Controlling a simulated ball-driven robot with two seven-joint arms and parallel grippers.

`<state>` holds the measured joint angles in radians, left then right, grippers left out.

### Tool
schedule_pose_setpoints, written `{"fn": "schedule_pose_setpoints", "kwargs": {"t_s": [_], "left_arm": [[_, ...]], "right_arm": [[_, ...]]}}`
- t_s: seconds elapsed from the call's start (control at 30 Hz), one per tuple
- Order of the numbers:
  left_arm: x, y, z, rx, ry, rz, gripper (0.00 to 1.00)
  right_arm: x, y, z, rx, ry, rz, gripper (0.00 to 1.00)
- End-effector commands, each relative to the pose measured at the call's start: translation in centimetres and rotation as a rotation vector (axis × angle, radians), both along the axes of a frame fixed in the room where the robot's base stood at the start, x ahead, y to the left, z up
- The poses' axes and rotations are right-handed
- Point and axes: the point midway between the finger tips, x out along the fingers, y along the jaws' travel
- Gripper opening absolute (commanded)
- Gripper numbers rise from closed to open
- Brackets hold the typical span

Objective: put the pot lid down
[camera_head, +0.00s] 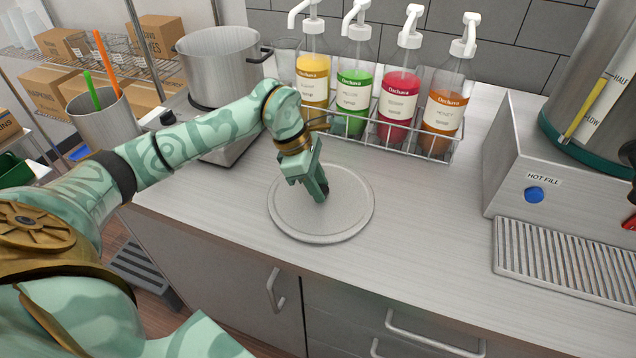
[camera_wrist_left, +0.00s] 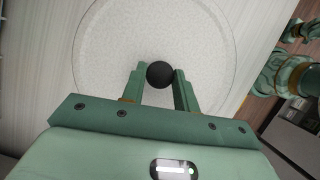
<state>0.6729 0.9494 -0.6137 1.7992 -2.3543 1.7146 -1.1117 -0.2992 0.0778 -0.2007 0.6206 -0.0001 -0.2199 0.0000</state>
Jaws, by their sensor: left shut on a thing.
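The pot lid (camera_head: 345,225) is a round, flat grey disc at the middle of the counter, in front of the syrup rack. My left gripper (camera_head: 322,192) is over its middle, pointing down, and is shut on the lid's knob. In the left wrist view the black round knob (camera_wrist_left: 160,75) sits between the two fingertips, with the pale lid disc (camera_wrist_left: 110,45) spread beyond it. The lid looks level and at or very close to the counter; I cannot tell whether it touches. My right gripper is not in view.
An open steel pot (camera_head: 215,75) stands on a burner at the back left. A wire rack (camera_head: 415,143) with several syrup pump bottles stands behind the lid. A hot-fill dispenser (camera_head: 520,165) with a drip grate (camera_head: 560,255) is at the right. The counter (camera_head: 425,230) right of the lid is clear.

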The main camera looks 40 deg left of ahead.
Motion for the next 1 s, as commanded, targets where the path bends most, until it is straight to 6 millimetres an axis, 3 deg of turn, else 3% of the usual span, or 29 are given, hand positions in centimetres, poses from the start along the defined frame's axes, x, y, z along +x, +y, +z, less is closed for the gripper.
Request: {"fn": "schedule_pose_setpoints", "kwargs": {"t_s": [0.13,0.17,0.2,0.23,0.6,1.0], "left_arm": [[0.0,0.0,-0.1,-0.001,0.000,0.000,0.02],[0.0,0.0,-0.1,0.000,0.000,0.000,0.35],[0.0,0.0,-0.1,-0.001,0.000,0.000,0.47],[0.0,0.0,-0.1,-0.001,0.000,0.000,0.52],[-0.1,0.2,0.7,0.000,-0.002,0.000,0.52],[-1.4,3.2,8.8,0.001,-0.004,0.002,0.52]], "right_arm": [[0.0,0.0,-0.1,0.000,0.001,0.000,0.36],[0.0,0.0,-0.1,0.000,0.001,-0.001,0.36],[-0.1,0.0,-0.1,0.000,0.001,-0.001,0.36],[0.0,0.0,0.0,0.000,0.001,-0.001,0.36],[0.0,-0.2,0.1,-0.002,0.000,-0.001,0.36],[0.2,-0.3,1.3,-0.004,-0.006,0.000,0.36]]}}
